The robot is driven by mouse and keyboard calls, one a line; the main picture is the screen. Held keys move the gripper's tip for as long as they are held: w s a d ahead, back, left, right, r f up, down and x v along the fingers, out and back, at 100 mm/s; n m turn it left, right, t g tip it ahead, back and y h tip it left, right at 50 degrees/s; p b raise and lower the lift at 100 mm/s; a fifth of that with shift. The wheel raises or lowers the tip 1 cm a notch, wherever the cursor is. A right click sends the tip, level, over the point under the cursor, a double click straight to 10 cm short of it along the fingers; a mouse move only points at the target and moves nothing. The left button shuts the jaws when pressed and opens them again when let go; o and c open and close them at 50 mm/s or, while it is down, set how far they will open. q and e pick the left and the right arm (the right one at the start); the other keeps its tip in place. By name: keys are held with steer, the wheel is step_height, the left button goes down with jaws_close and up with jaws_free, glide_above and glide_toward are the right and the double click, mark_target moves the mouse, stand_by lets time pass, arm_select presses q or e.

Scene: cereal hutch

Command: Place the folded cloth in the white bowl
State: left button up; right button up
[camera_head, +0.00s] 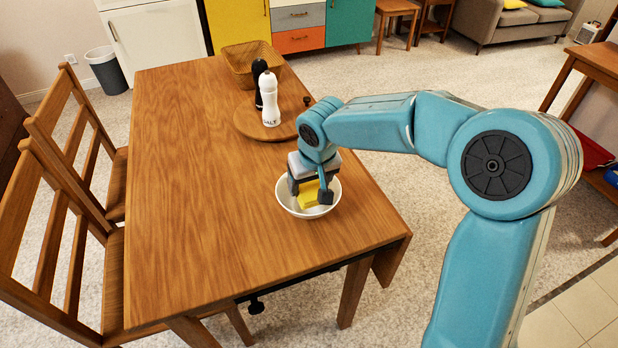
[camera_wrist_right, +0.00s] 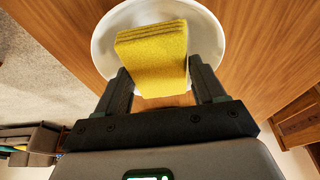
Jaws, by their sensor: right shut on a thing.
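The folded cloth (camera_wrist_right: 152,58) is yellow and layered. In the right wrist view it sits between the fingers of my right gripper (camera_wrist_right: 165,90), with the white bowl (camera_wrist_right: 208,38) around and behind it. In the head view my right gripper (camera_head: 312,194) points down over the white bowl (camera_head: 287,203) near the table's right edge. It is shut on the cloth (camera_head: 309,196), which is within the bowl's rim outline. I cannot tell whether the cloth touches the bowl's bottom. My left gripper does not show.
The wooden table (camera_head: 190,190) is clear on its left and front. A round wooden board (camera_head: 246,122) holds a white salt mill (camera_head: 269,100) and a black mill (camera_head: 258,72) beyond the bowl. A woven basket (camera_head: 237,65) stands at the far end. Chairs (camera_head: 60,215) line the left side.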

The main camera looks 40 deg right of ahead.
mark_target(311, 187)
steer(key=o, duration=1)
steer(key=shift+f, duration=0.1)
step_height(311, 187, up, 7)
steer(key=p, duration=0.5)
steer(key=shift+s, duration=0.15)
